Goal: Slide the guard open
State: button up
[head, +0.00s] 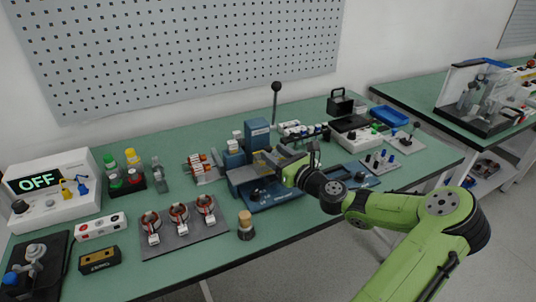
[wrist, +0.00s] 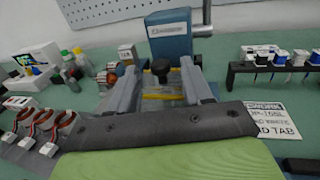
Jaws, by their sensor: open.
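The guard appears as a clear panel with a yellow strip (wrist: 164,97) on the blue test machine (head: 258,136). A dark round knob (wrist: 160,69) stands up at the panel. In the wrist view the two grey fingers of my gripper (wrist: 159,80) are apart, one on each side of the knob. Nothing is visibly clamped, and I cannot tell whether either finger touches the knob. In the head view my gripper (head: 278,166) is in front of the machine and hides part of the guard. The blue machine body (wrist: 169,35) rises behind the knob.
A dark mat (head: 185,238) with several copper-wound stators lies left of the machine. A cylinder with a wooden-coloured top (head: 246,222) stands near the front edge. A tester (head: 55,185) reading OFF is far left. A rack (wrist: 270,67) and printed card (wrist: 270,118) are on the right.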

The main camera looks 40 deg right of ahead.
aim_at(271, 150)
jog(key=w, duration=0.3)
jog(key=shift+w+d+b, duration=0.1)
jog(key=shift+w+b, duration=0.2)
jog(key=shift+w, duration=0.05)
jog(key=shift+c, duration=0.2)
grip_shut()
